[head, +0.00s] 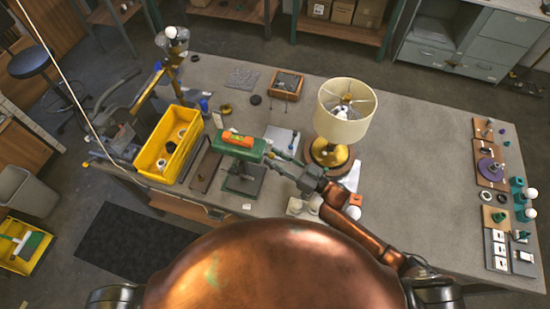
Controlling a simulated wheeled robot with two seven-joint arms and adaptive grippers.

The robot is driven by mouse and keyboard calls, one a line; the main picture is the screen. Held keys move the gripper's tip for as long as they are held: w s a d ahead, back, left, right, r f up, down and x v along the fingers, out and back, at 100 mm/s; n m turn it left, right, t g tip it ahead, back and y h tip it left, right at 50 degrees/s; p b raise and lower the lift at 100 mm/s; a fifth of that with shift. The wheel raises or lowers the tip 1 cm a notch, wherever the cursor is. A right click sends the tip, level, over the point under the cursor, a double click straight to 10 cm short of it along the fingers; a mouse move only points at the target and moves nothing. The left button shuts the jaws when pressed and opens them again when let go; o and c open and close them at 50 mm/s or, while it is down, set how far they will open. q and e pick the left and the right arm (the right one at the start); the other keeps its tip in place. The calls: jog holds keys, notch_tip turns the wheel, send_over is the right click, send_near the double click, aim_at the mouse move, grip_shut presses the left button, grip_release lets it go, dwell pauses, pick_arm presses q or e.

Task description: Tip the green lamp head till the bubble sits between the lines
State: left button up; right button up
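The green lamp head (240,151) sits on top of a dark green stand (243,180) near the front left of the workbench. An orange spirit level (238,138) with a small yellow-green vial lies along its top. The bubble and the lines are too small to make out. My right gripper (278,156) reaches in from the right, with its fingertips at the right end of the lamp head. I cannot tell whether the fingers are closed on it. My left gripper is out of view.
A yellow bin (168,148) stands left of the lamp head. A brass lamp with a cream shade (345,116) stands close behind my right forearm.

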jog(key=shift+o, duration=0.3)
jog(key=shift+s, duration=0.1)
jog(key=v, duration=1.2)
